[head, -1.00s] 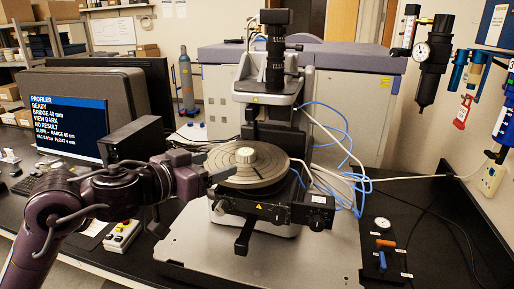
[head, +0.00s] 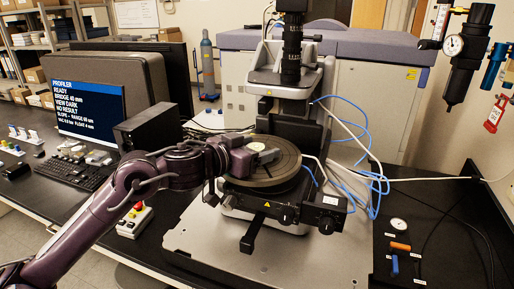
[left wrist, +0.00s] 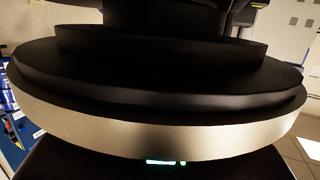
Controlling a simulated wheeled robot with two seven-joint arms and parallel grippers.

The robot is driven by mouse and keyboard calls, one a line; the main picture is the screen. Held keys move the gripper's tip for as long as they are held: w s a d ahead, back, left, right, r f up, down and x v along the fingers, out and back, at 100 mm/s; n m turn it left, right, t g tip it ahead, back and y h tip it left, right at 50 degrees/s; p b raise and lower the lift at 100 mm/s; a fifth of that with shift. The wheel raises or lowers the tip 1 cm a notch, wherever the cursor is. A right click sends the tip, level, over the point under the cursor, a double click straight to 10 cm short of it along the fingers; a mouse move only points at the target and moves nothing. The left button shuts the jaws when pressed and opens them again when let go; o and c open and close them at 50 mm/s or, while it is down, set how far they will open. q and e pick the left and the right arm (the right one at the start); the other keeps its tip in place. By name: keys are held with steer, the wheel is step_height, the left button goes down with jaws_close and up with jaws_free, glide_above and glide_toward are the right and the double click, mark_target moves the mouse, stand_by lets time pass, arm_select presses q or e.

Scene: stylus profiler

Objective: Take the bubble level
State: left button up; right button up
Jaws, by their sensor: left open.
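A pale round puck (head: 262,146), which looks like the bubble level, sits on the middle of the dark round stage (head: 287,173) in the head view. My left gripper (head: 252,160) is open at the puck's near left side and hides part of it. I cannot tell whether the fingers touch it. In the left wrist view a wide round body with dark tiers and a silver band (left wrist: 160,135) fills the picture, very close, with a small green glow below it. No fingertips show clearly there. My right gripper is not in view.
The profiler's microscope column (head: 291,45) stands behind the stage. Blue and white hoses run to its right. A monitor (head: 90,108) and keyboard (head: 72,173) stand at left. A small control box (head: 135,220) is near my left arm. A round gauge and coloured handles (head: 400,246) lie front right.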

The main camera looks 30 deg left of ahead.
arm_select(q)
steer(key=shift+w, duration=0.15)
steer(key=shift+c, duration=3)
steer(key=c, duration=0.5)
steer(key=shift+o, duration=0.2)
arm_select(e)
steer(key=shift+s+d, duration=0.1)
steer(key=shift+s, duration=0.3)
